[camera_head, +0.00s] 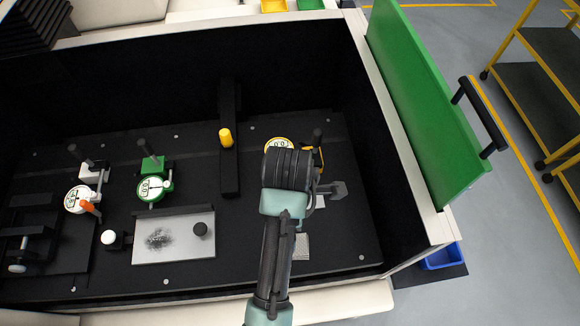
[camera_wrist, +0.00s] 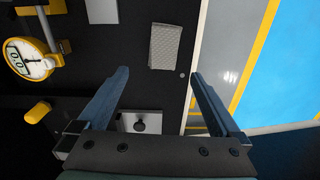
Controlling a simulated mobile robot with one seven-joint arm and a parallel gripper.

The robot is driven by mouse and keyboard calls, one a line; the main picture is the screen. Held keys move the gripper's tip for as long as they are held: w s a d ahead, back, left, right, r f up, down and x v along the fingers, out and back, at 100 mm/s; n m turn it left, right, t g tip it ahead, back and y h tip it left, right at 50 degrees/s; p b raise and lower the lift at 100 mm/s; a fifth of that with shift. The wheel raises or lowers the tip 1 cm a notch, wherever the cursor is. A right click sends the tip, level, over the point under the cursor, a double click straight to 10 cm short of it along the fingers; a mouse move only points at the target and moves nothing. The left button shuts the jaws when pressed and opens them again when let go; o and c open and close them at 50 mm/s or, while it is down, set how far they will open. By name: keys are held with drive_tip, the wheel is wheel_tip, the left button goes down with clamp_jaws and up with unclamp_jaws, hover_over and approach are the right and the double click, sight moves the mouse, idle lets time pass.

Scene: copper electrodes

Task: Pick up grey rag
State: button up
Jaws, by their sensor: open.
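The grey rag (camera_wrist: 165,46) is a small, textured, light grey rectangle lying flat on the black floor of the box in the wrist view. In the head view the grey rag (camera_head: 301,247) shows just right of my forearm, which may cover part of it. My gripper (camera_wrist: 158,76) is open, with nothing between its two fingers. In the wrist view the rag appears beyond the fingertips, between their lines, and apart from them. In the head view my wrist hides most of my gripper.
A yellow dial gauge (camera_wrist: 28,60) stands beside my gripper. A green gauge (camera_head: 152,188), a white gauge (camera_head: 78,199) and a metal plate (camera_head: 150,252) with a dark knob lie to the left. The box's right wall (camera_head: 405,160) and raised green panel (camera_head: 425,100) bound the right side.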

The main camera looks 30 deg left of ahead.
drive_tip(key=f, duration=0.7)
drive_tip(key=shift+s+d+f+p, duration=0.1)
drive_tip(key=shift+s+f+p, duration=0.1)
drive_tip(key=shift+p, duration=0.2)
drive_tip(key=shift+s+d+f+p, duration=0.1)
drive_tip(key=shift+f+p, duration=0.25)
drive_tip(key=shift+f, duration=0.95)
drive_tip(key=shift+s+d+f+p, duration=0.1)
drive_tip(key=shift+f+p, duration=0.25)
drive_tip(key=shift+f, duration=0.9)
drive_tip(key=c, duration=1.3)
drive_tip(key=shift+r, duration=0.1)
